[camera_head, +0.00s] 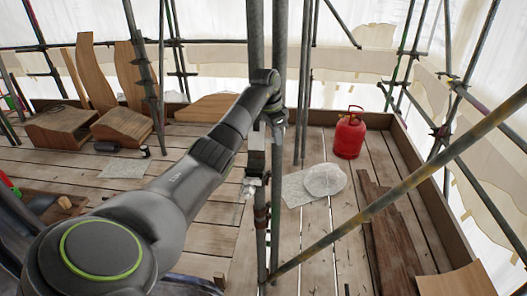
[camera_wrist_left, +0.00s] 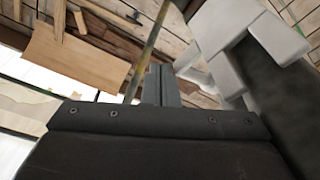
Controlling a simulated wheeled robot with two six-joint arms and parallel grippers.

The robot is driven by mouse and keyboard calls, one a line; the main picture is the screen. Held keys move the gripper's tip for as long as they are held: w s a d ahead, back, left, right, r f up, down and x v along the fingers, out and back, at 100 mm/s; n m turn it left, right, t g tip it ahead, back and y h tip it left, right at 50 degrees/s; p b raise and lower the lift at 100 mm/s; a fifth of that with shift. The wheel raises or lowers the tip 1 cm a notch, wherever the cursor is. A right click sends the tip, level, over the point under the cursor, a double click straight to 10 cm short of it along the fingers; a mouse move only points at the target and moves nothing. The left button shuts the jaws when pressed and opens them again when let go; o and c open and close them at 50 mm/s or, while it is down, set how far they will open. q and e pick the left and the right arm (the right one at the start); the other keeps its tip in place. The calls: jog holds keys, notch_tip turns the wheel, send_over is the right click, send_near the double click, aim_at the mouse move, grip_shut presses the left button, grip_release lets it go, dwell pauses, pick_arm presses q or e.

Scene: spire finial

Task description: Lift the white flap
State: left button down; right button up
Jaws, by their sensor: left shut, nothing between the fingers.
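White sheeting (camera_head: 370,48) hangs around the scaffold at the back and the right side, with loose, uneven lower edges. I cannot tell which part of it is the flap. My right gripper is not in view.
Scaffold poles (camera_head: 279,120) stand close beside my left gripper. A diagonal pole (camera_head: 400,190) crosses the right side. A red gas bottle (camera_head: 349,137) stands at the back right. Dark boards (camera_head: 388,230) lie on the right. Wooden boxes (camera_head: 62,128) stand at the back left.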

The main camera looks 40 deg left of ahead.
pick_arm(q)
jog(key=shift+s+a+r, duration=0.1)
jog(key=shift+a+r, duration=0.75)
jog(key=shift+r, duration=0.1)
jog(key=shift+s+a+r+p, duration=0.1)
jog(key=shift+s+r+p, duration=0.1)
jog(key=shift+p, duration=0.15)
jog(key=shift+s+a+r, duration=0.1)
jog(key=shift+s+r, duration=0.3)
jog(key=shift+r, duration=0.1)
jog(key=shift+s+a+r, duration=0.25)
jog(key=shift+s+r, duration=0.65)
jog(key=shift+r, duration=0.1)
jog(key=shift+s, duration=0.1)
